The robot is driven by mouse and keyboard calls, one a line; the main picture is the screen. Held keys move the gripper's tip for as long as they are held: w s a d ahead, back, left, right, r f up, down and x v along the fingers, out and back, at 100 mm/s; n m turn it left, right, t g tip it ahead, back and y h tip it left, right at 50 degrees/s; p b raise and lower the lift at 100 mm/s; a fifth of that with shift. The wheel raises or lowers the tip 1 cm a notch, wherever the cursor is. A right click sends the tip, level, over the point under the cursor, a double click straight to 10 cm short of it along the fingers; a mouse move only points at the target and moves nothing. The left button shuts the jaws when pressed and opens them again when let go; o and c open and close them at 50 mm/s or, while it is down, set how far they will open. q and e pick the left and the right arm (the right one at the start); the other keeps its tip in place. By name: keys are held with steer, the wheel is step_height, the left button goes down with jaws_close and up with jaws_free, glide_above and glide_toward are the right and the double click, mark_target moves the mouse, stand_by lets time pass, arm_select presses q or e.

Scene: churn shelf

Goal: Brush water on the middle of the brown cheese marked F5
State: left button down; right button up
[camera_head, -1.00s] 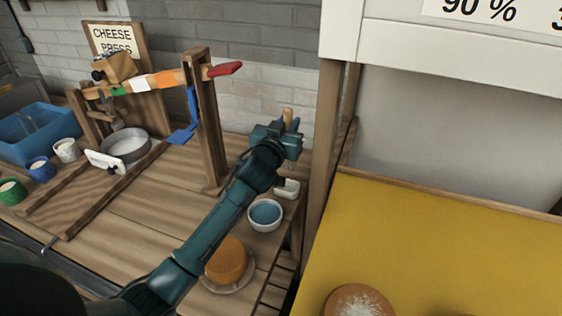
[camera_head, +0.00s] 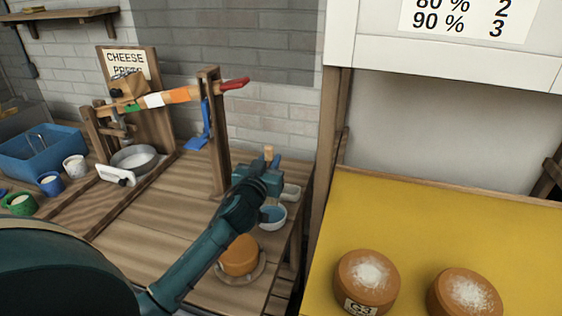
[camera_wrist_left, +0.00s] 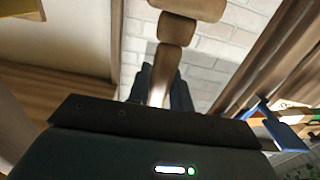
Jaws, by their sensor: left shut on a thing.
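My left gripper (camera_head: 268,167) is above the far right part of the wooden bench, close to a white bowl of blue water (camera_head: 272,222). It is shut on a wooden-handled tool (camera_head: 269,152), whose turned handle also shows in the left wrist view (camera_wrist_left: 174,40). Its bristles are hidden, so I cannot confirm it is a brush. I cannot read F5 on either. My right gripper is out of view.
An orange-brown cheese (camera_head: 240,255) sits on a plate on the bench, below my forearm. A cheese press with a wooden post (camera_head: 214,130) stands left of my gripper. A wooden upright (camera_head: 328,150) separates bench and shelf. The yellow shelf's back area (camera_head: 430,215) is clear.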

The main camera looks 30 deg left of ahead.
arm_select(q)
steer(key=shift+f+b, duration=0.3)
steer(key=shift+f, duration=0.15)
step_height(320, 180, down, 3)
steer(key=shift+r+b, duration=0.1)
steer(key=shift+b, duration=1.15)
steer(key=shift+f+b, duration=0.65)
steer(key=shift+f, duration=0.1)
steer(key=shift+f+b, duration=0.3)
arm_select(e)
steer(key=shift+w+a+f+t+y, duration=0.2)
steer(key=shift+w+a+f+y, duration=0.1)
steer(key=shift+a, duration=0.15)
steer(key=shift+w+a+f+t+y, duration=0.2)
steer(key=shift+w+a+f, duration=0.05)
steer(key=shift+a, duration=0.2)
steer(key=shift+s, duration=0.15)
arm_select(q)
steer(key=shift+f, duration=0.15)
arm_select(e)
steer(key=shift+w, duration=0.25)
arm_select(q)
steer(key=shift+f+b, duration=0.35)
steer(key=shift+f, duration=0.05)
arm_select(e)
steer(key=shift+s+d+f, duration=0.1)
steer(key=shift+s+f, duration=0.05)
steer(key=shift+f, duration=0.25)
